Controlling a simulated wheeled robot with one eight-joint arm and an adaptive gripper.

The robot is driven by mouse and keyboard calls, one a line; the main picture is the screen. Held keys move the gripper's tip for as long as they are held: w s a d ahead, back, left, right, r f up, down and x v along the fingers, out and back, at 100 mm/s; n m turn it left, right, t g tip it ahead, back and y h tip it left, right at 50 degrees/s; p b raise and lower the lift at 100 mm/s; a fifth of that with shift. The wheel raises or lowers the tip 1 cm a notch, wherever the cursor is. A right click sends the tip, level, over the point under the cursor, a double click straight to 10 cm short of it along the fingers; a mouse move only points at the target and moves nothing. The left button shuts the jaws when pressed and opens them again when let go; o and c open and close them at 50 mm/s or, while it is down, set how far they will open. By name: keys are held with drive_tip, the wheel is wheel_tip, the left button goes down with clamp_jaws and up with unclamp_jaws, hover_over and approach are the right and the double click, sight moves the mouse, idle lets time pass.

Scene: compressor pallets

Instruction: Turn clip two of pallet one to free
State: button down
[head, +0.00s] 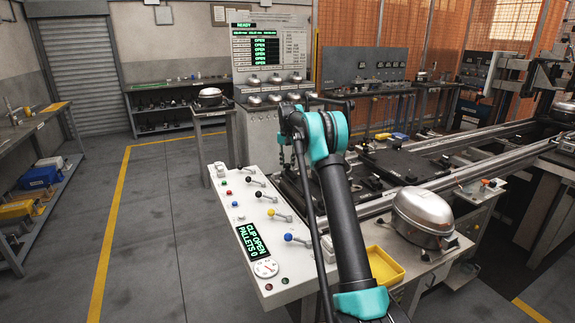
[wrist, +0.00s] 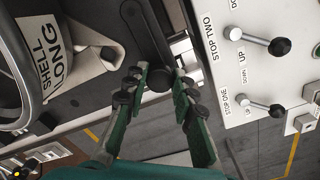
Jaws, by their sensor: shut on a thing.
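In the wrist view my gripper (wrist: 159,80) has its two green fingers closed around the round black end of a dark arm-like clip (wrist: 146,38). The clip runs up from the fingertips over a dark plate (wrist: 88,92), which looks like the pallet. I cannot read a clip number or a pallet number. In the head view my own arm hides the gripper and the clip. A display (head: 254,242) on the white control panel reads "CLIP OPEN PALLETS 0".
In the wrist view, levers labelled STOP TWO (wrist: 281,46) and STOP ONE (wrist: 277,110) stand close on the right. A "SHELL LONG" tag (wrist: 68,52) lies on the left. In the head view, a silver shell (head: 423,212) and a yellow tray (head: 383,267) sit right of my arm.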

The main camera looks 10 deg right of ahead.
sight(288, 165)
idle(0.3)
drive_tip(key=c, duration=1.2)
unclamp_jaws()
drive_tip(key=shift+r, duration=0.1)
wheel_tip(288, 165, up, 12)
drive_tip(key=shift+f, duration=0.1)
drive_tip(key=shift+s, duration=0.1)
